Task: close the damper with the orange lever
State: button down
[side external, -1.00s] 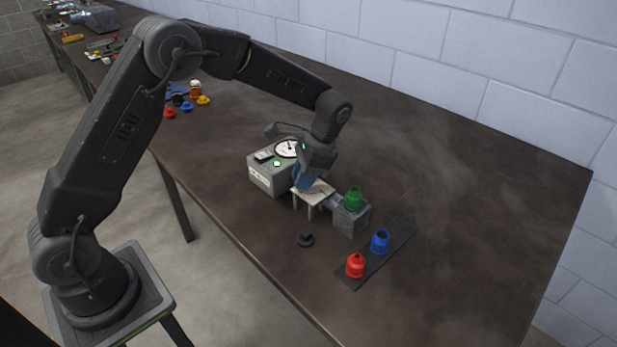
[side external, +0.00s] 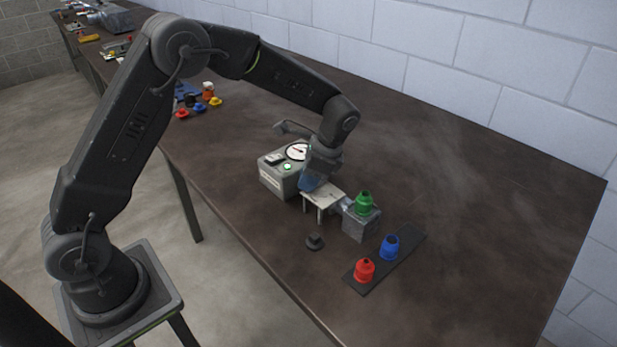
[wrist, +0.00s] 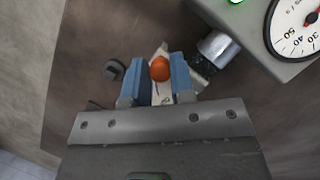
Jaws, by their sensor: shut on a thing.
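In the wrist view, the orange lever's rounded end (wrist: 160,68) sits between the two blue fingers of my gripper (wrist: 158,80), which is shut on it. Below it is a pale plate (wrist: 160,96) with small dark marks. In the side view, my gripper (side external: 309,184) is low over the pale stand (side external: 324,196), and the lever is hidden there. A silver cylinder (wrist: 215,45) lies just right of the fingers in the wrist view. The damper flap itself cannot be made out.
A grey box with a dial gauge (side external: 275,182) and a lit green lamp stands close beside my gripper. A grey block (side external: 361,226) bears a green fitting (side external: 364,203). Red (side external: 364,269) and blue (side external: 389,246) fittings stand on a dark strip. A black knob (side external: 315,242) lies in front.

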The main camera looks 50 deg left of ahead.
jog(key=c, duration=1)
grip_release()
jog(key=v, duration=1.3)
jog(key=shift+r, duration=0.35)
jog(key=shift+w+d, duration=0.15)
